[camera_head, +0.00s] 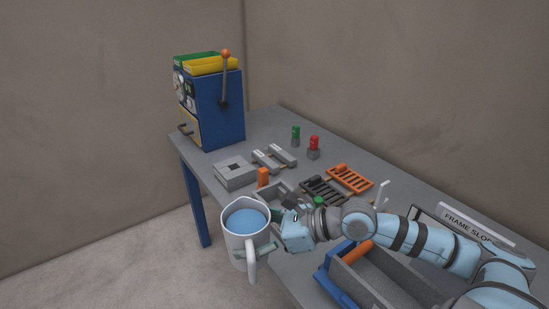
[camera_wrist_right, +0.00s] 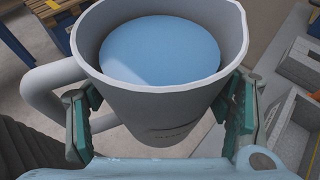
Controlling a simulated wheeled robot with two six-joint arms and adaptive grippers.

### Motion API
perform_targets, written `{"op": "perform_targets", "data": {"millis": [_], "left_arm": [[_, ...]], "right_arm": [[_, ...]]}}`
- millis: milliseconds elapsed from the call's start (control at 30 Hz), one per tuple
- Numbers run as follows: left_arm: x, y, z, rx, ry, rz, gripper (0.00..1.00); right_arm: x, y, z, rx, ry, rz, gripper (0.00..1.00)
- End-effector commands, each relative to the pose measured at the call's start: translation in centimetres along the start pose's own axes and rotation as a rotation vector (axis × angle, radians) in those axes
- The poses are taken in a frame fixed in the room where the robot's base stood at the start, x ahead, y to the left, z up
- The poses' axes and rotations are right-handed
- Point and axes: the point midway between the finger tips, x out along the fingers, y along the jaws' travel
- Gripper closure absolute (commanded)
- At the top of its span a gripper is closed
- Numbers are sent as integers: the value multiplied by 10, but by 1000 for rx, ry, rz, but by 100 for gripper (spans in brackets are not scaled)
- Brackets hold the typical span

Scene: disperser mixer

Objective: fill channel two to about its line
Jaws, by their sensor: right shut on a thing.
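A white jug (camera_head: 238,242) with blue liquid (camera_head: 246,221) in it is held in front of the table's near edge. My right gripper (camera_head: 276,236) is shut on the jug. In the right wrist view, its teal finger pads (camera_wrist_right: 240,108) press both sides of the jug's wall (camera_wrist_right: 165,118), and the jug's handle is at the left. The jug looks upright or nearly so, and the liquid lies below its rim. I cannot tell which thing is channel two, and no fill line is legible. My left gripper is not in view.
Grey blocks (camera_head: 235,175), an orange rack (camera_head: 350,179), and green and red knobbed pieces (camera_head: 313,143) sit on the grey table. A blue-edged bin (camera_head: 372,283) is near.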

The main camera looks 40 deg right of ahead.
Motion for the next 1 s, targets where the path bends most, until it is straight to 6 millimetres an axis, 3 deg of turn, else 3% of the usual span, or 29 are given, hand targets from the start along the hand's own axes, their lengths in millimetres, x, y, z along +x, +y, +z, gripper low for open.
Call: {"op": "perform_targets", "data": {"millis": [33,200,300,400,567,833,1000], "left_arm": [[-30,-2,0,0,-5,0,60],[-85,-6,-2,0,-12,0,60],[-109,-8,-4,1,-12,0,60],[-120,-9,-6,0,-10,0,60],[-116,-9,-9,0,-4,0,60],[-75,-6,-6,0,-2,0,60],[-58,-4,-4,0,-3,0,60]], "right_arm": [[-8,-26,25,31,-8,-68,66],[-24,-116,45,150,-6,-336,66],[-31,-154,45,209,-4,-467,66],[-34,-174,40,239,-4,-548,66],[-31,-182,26,317,3,-565,66],[-11,-166,-11,762,40,-360,66],[-2,-165,-31,887,48,-295,66]]}}
